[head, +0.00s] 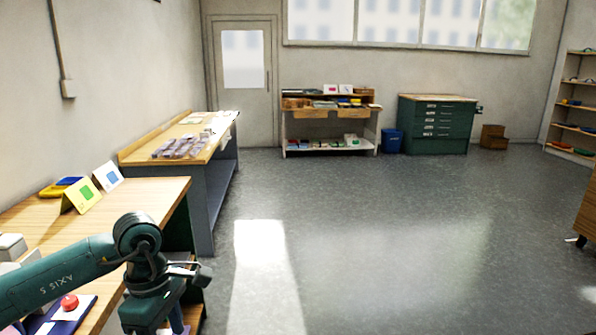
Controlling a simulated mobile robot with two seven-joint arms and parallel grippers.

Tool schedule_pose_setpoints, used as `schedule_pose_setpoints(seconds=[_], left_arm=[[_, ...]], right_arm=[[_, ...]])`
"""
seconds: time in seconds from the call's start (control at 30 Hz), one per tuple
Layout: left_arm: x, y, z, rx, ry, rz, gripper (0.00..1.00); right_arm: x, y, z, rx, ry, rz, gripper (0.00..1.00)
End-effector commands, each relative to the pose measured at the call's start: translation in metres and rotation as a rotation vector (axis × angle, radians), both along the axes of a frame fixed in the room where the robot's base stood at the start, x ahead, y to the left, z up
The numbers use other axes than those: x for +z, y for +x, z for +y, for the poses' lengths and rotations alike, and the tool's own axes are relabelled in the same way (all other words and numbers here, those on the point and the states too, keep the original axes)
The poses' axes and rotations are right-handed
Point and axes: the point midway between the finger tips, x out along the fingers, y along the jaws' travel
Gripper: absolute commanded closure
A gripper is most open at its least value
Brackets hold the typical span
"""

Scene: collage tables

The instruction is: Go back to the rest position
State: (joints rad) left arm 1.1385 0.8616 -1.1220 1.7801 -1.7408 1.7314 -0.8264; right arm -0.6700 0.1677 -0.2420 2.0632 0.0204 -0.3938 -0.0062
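My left arm comes in from the left over the near wooden table (150,200). Its green wrist bends down at the table's right edge, and my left gripper (172,312) points down at the bottom of the view. Its fingertips are largely hidden, so I cannot tell whether it is open or shut. My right gripper is not in view.
Two tent cards, one yellow (80,197) and one white (108,176), stand on the near table. A red knob (69,301) sits beneath my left arm. A second workbench (215,150) stands behind. The grey floor (400,240) is clear to the right.

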Motion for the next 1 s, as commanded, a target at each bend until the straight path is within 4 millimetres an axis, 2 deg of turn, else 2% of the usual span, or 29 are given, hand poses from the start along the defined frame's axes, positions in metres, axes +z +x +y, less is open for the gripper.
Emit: schedule_pose_setpoints(seconds=[0.03,0.1,0.17,0.2,0.3,0.4,0.5,0.6,0.67,0.77,0.8,0.83,0.9,1.0], left_arm=[[-0.014,-0.012,-0.030,-0.002,-0.109,0.040,0.48],[-0.026,-0.029,-0.074,0.024,-0.285,0.106,0.48],[-0.030,-0.048,-0.115,0.068,-0.457,0.182,0.48],[-0.029,-0.061,-0.143,0.113,-0.583,0.245,0.48],[-0.011,-0.087,-0.202,0.280,-0.899,0.432,0.48],[0.017,-0.097,-0.239,0.509,-1.180,0.650,0.48],[0.040,-0.089,-0.251,0.797,-1.421,0.893,0.48],[0.048,-0.069,-0.242,1.140,-1.609,1.147,0.48],[0.040,-0.056,-0.228,1.369,-1.693,1.303,0.48],[0.005,-0.040,-0.196,1.791,-1.773,1.564,0.48],[-0.015,-0.038,-0.181,1.972,-1.782,1.666,0.48],[-0.032,-0.039,-0.170,-1.953,1.645,-1.609,0.48],[-0.077,-0.050,-0.145,-1.881,1.334,-1.462,0.48],[-0.132,-0.079,-0.119,-1.770,1.001,-1.283,0.48]], right_arm=[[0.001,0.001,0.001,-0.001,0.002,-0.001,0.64],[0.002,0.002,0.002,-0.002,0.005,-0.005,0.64],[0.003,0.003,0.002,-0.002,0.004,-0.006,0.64],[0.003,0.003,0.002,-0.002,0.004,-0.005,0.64],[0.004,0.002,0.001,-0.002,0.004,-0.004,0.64],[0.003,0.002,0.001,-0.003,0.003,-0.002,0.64],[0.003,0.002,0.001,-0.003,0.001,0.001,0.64],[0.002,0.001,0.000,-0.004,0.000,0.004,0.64],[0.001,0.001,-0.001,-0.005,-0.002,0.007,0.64],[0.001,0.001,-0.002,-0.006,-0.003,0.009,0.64],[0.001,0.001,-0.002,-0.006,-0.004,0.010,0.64],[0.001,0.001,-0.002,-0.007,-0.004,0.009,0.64],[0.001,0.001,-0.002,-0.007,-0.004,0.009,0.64],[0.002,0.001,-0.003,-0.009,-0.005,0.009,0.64]])
